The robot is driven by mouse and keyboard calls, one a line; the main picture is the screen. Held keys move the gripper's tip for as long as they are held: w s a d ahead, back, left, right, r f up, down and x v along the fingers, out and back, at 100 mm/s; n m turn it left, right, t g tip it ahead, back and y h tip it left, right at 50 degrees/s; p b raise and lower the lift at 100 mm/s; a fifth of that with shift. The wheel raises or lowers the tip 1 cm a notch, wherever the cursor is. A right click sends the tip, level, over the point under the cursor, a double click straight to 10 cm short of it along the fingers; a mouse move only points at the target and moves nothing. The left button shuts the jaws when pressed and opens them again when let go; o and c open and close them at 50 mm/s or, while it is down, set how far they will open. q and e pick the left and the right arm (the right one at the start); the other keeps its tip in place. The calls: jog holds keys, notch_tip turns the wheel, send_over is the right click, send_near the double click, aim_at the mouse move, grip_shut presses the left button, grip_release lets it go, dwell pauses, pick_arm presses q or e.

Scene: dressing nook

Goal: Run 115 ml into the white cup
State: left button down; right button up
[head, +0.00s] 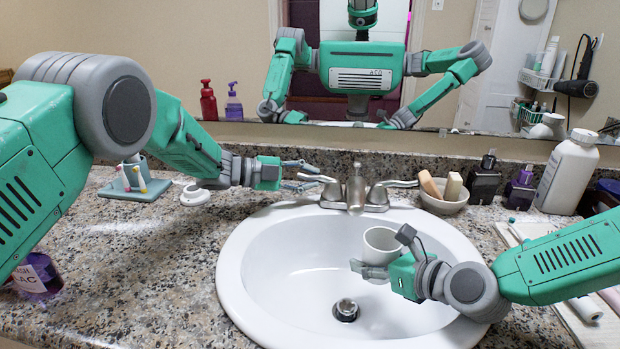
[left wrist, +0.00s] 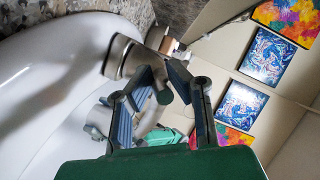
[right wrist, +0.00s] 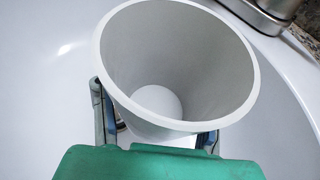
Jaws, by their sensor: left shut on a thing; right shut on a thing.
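The white cup (head: 379,243) is held upright over the sink basin, just below and to the right of the faucet spout (head: 356,192). My right gripper (head: 388,252) is shut on the cup. In the right wrist view the cup (right wrist: 180,60) is open towards the camera and looks empty inside; no water shows. My left gripper (head: 302,176) is closed around the faucet's left handle (head: 322,179). The left wrist view shows its fingers (left wrist: 160,92) close beside the metal faucet. No stream shows under the spout.
The white sink (head: 236,262) has a drain stopper (head: 346,310) in its basin. Behind stand a soap dish (head: 446,207) with bars, dark bottles (head: 484,183) and a large white bottle (head: 568,172). A toothbrush holder (head: 137,184) is at left. A mirror runs along the wall.

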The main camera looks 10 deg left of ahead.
pick_arm(q)
jog(key=n+t+y, duration=0.1)
jog(key=s+n+t+y, duration=0.1)
jog(key=t, duration=0.1)
jog(key=s+n+t+y, duration=0.1)
jog(key=n, duration=0.1)
jog(key=shift+s+d+t, duration=0.1)
jog(key=shift+d+t, duration=0.2)
jog(key=shift+t, duration=0.1)
jog(key=shift+s+d+n+t+y, duration=0.25)
jog(key=shift+n+t+y, duration=0.3)
jog(key=shift+n+y, duration=0.2)
jog(key=shift+s+d+n+t+y, duration=0.1)
jog(key=shift+s+n+t+y, duration=0.2)
jog(key=shift+n+t+y, duration=0.45)
jog(key=shift+s+d+n+t+y, duration=0.25)
jog(key=shift+n+t+y, duration=0.25)
jog(key=shift+y, duration=0.4)
jog(key=shift+f+n, duration=0.1)
jog(key=shift+n, duration=0.2)
jog(key=c, duration=1.6)
grip_release()
jog(key=shift+s, duration=0.1)
jog(key=v, duration=1.1)
jog(key=shift+s+a+r, duration=0.1)
jog(key=shift+s+r, duration=0.1)
jog(key=shift+s, duration=0.1)
